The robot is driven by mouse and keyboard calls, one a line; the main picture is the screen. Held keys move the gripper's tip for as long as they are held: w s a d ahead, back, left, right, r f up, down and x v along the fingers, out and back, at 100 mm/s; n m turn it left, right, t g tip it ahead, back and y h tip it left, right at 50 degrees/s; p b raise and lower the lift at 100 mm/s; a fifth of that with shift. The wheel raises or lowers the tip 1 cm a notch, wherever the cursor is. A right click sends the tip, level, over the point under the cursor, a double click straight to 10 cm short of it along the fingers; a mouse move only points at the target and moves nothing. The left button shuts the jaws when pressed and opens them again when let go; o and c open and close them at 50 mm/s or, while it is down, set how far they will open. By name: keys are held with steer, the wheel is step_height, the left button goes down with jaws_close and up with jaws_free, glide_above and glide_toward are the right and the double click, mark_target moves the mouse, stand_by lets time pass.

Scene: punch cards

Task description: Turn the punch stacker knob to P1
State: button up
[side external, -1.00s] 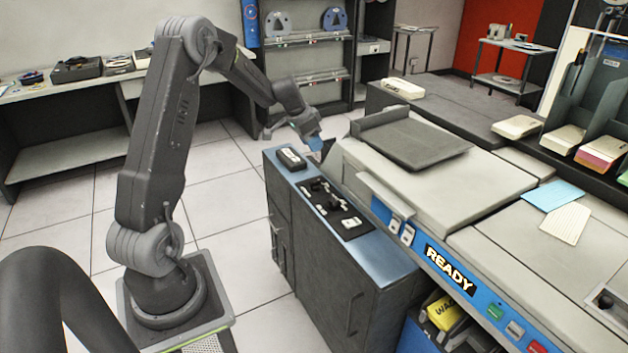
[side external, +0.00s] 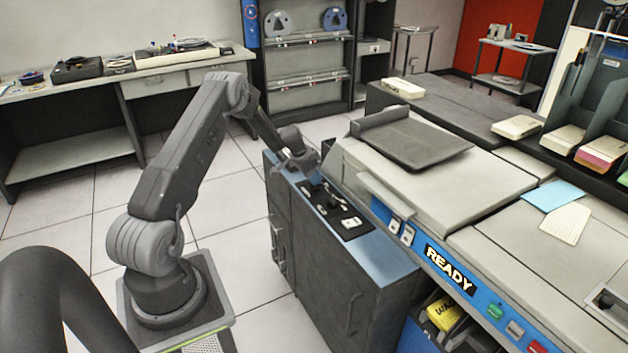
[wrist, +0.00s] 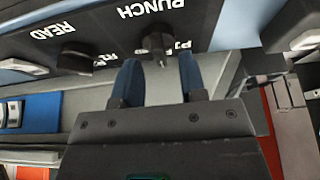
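The black control panel (side external: 341,212) lies on top of the blue-topped cabinet in the side external view. In the wrist view the panel shows upside down, with the words PUNCH and READ. The dark punch stacker knob (wrist: 157,40) sits by PUNCH, with P-labels on both sides, partly hidden. Its exact pointing direction is hard to tell. My gripper (wrist: 159,62) is open, its two blue fingers spread in line with the knob on either side. The knob shows at the fingertips, and I cannot tell whether they touch. In the side view my gripper (side external: 306,161) is low over the panel's far end.
The read knob (wrist: 82,56) stands beside the punch knob, left in the wrist view. The grey machine body (side external: 440,185) rises close to the right of the cabinet. The near part of the blue cabinet top (side external: 385,262) is clear.

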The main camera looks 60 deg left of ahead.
steer(key=shift+x, duration=1.05)
jaws_close()
